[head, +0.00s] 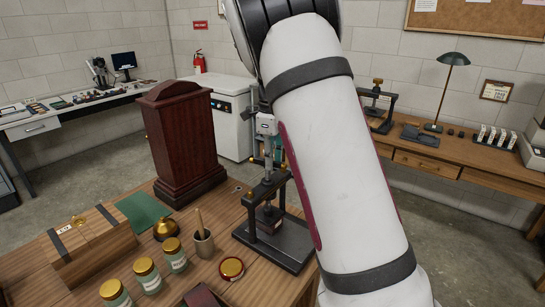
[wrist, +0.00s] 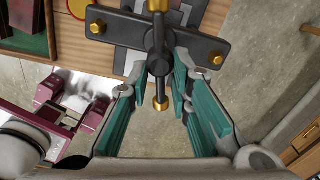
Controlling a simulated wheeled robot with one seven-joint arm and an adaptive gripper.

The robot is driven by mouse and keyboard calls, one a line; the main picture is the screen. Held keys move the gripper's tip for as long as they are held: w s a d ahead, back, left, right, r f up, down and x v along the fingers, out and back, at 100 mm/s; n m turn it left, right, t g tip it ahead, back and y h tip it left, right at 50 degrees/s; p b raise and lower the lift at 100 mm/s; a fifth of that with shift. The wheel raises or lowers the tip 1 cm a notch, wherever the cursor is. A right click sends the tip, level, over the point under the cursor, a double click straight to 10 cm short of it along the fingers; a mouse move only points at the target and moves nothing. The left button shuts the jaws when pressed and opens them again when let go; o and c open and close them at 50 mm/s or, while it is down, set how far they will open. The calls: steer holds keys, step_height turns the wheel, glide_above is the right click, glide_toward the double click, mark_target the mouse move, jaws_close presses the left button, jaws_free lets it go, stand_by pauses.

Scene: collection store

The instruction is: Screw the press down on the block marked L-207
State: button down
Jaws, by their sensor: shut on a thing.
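The press (head: 272,240) stands on the near wooden table, with a dark base, uprights and a crossbar. A dark reddish block (head: 268,216) sits under its screw; no marking on it can be read. In the wrist view the press's crossbar (wrist: 205,47) has brass bolts at its ends. The screw's dark T-handle (wrist: 158,64) with brass end knobs crosses its middle. My gripper (head: 267,150) reaches down over the press from above. In the wrist view my gripper (wrist: 159,78), with teal finger pads, is shut on the handle. The block is hidden there.
A dark wooden clock-like case (head: 182,140) stands left of the press. Lidded jars (head: 147,275), a mortar with pestle (head: 203,242), a round tin (head: 232,268) and a wooden chest (head: 90,245) crowd the front left. Another press-like device (head: 376,105) stands on the back desk.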

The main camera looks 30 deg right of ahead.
steer(key=m, duration=0.4)
steer(key=shift+a+m+p, duration=0.25)
steer(key=shift+m+p, duration=0.05)
steer(key=shift+p, duration=0.05)
steer(key=m, duration=0.4)
steer(key=shift+a, duration=0.2)
steer(key=shift+r+m+p, duration=0.1)
steer(key=shift+m+p, duration=0.2)
steer(key=c, duration=1.6)
jaws_free()
step_height(320, 180, up, 12)
